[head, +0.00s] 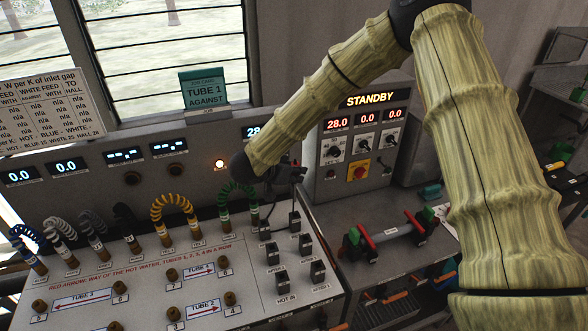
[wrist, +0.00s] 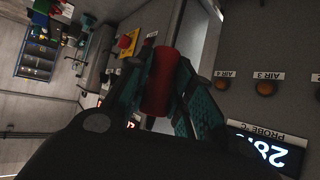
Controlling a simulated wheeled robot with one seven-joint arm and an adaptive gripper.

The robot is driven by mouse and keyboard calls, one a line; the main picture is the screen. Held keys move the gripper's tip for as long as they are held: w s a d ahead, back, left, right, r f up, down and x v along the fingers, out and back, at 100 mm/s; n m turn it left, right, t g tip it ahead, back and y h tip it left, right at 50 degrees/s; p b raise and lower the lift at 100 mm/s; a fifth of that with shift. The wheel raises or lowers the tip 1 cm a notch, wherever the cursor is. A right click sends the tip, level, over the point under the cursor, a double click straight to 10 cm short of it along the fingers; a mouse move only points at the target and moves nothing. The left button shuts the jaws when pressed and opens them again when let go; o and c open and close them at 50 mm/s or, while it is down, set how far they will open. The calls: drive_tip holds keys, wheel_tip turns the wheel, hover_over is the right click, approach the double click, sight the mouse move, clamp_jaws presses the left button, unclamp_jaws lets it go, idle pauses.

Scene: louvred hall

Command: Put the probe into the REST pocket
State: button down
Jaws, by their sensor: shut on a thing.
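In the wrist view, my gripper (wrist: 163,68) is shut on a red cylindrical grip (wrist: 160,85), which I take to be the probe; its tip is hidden. In the head view my gripper (head: 290,174) is a small dark shape above the upper right of the sloping panel, in front of the upright console; the probe cannot be made out there. Several black pockets stand on the panel's right side, among them the HOT IN pocket (head: 282,280) and others behind it (head: 295,222). I cannot read which pocket is marked REST.
Coloured coiled hoses, such as the yellow one (head: 172,203), rise at the panel's back. A console reading STANDBY (head: 364,140) stands behind my gripper. A holder with red and green ends (head: 390,238) lies on the right-hand bench. A TUBE 1 AGAINST card (head: 204,90) stands by the window.

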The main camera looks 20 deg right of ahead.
drive_tip(key=shift+s+f+b, duration=0.2)
drive_tip(key=shift+f+b, duration=0.25)
drive_tip(key=shift+f, duration=0.15)
drive_tip(key=shift+s+f+b, duration=0.15)
drive_tip(key=shift+f+b, duration=0.25)
drive_tip(key=shift+f, duration=0.15)
drive_tip(key=shift+f+b, duration=0.3)
drive_tip(key=shift+f, duration=0.15)
drive_tip(key=shift+w, duration=0.25)
drive_tip(key=shift+s, duration=0.1)
drive_tip(key=shift+s+a+f, duration=0.1)
drive_tip(key=shift+s, duration=0.05)
drive_tip(key=shift+f, duration=0.15)
drive_tip(key=b, duration=0.2)
hover_over(295, 222)
drive_tip(key=w, duration=0.2)
wheel_tip(295, 222, down, 9)
drive_tip(key=shift+s, duration=0.25)
idle(1.7)
drive_tip(key=shift+r, duration=0.2)
